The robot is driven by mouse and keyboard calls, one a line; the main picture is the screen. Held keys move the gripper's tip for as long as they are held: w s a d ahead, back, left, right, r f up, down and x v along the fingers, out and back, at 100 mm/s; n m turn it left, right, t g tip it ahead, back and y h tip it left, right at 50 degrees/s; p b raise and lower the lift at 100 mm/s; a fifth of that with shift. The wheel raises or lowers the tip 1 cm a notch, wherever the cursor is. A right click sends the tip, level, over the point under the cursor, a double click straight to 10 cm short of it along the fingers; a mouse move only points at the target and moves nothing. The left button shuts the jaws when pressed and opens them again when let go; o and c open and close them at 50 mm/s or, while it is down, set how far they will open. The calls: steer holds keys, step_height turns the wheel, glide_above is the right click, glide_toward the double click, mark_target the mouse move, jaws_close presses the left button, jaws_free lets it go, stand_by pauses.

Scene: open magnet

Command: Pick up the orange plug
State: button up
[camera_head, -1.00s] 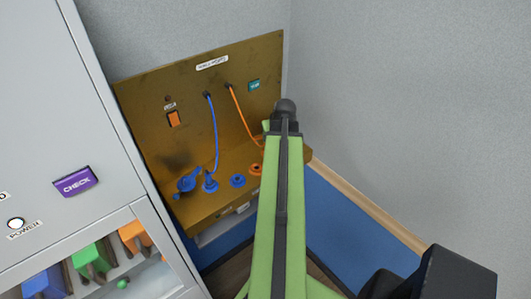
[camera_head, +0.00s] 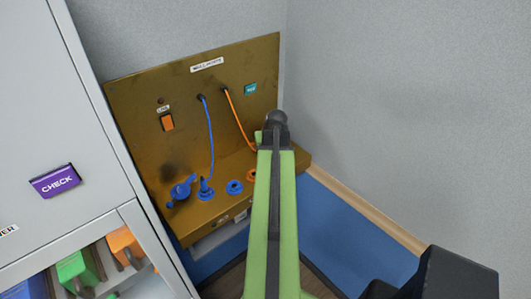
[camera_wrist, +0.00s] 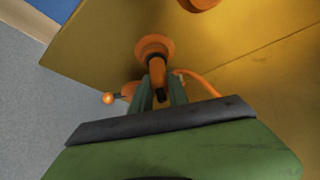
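The orange plug (camera_wrist: 157,72) shows in the wrist view below an orange ring-shaped socket (camera_wrist: 155,46) on the brass panel. An orange cable (camera_wrist: 200,82) curves away on its right. My gripper (camera_wrist: 160,93) has its two green fingers apart, one on each side of the plug's lower part. I cannot tell whether they touch it. In the head view the arm hides the plug and most of the gripper. The orange cable (camera_head: 236,118) runs from the upright panel down behind the arm, and the orange socket (camera_head: 250,175) is partly hidden.
The brass panel (camera_head: 140,105) has a ledge with a blue plug (camera_head: 205,190), blue socket (camera_head: 234,187) and blue lever (camera_head: 182,188). A grey cabinet (camera_head: 75,115) stands left, a wall right. An orange knob (camera_wrist: 108,98) sits left of the fingers.

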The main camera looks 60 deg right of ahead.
jaws_close()
steer(key=shift+r+p, duration=0.55)
steer(key=shift+r, duration=0.05)
step_height(320, 180, up, 4)
steer(key=p, duration=0.4)
steer(key=s+d+r+p, duration=0.2)
steer(key=s+r+p, duration=0.1)
steer(key=s, duration=0.2)
steer(key=s+d+r+p, duration=0.1)
steer(key=s+r+p, duration=0.1)
steer(key=s, duration=0.4)
steer(key=shift+d+r+p, duration=0.35)
steer(key=shift+r+p, duration=0.05)
steer(key=shift+p, duration=0.05)
